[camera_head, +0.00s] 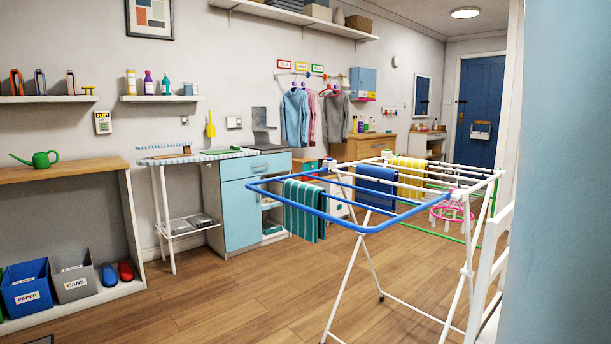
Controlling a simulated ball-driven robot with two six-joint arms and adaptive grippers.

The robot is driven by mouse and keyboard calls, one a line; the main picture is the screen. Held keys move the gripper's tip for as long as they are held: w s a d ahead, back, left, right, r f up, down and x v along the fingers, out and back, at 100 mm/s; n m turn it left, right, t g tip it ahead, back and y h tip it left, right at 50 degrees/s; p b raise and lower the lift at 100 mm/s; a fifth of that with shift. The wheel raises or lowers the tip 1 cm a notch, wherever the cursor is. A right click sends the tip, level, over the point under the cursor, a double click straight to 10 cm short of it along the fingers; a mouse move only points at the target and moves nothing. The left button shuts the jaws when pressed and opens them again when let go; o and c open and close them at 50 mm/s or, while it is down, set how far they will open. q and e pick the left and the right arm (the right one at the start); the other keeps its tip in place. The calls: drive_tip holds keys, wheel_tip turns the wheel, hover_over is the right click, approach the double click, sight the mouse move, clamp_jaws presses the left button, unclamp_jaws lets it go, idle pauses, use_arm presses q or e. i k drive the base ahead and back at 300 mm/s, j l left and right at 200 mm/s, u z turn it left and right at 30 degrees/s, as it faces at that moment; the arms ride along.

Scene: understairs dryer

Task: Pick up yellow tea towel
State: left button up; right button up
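A yellow tea towel (411,177) hangs over the rails of a white folding drying rack (362,256), toward its far end. A blue towel (376,187) hangs nearer on the same rack, apart from the yellow one. A green striped towel (304,209) hangs nearest, over the rack's blue front rail. The lower part of the yellow towel is partly crossed by the rack's rails. Neither of my grippers shows in the head view.
A blue cabinet (256,204) and an ironing board (188,158) stand along the back wall. A pink stool (451,211) is behind the rack. A white railing (490,268) and pale blue surface (560,180) close off the right. Wooden floor (235,295) is clear left of the rack.

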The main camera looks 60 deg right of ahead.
sight(397, 162)
drive_tip(key=l+z, duration=0.1)
drive_tip(key=z, duration=0.4)
drive_tip(key=i+l+z, duration=0.1)
drive_tip(key=z, duration=0.4)
drive_tip(key=i+z, duration=0.1)
drive_tip(key=z, duration=0.4)
drive_tip(key=i+l+z, duration=0.1)
drive_tip(key=z, duration=0.9)
drive_tip(key=i+j, duration=0.05)
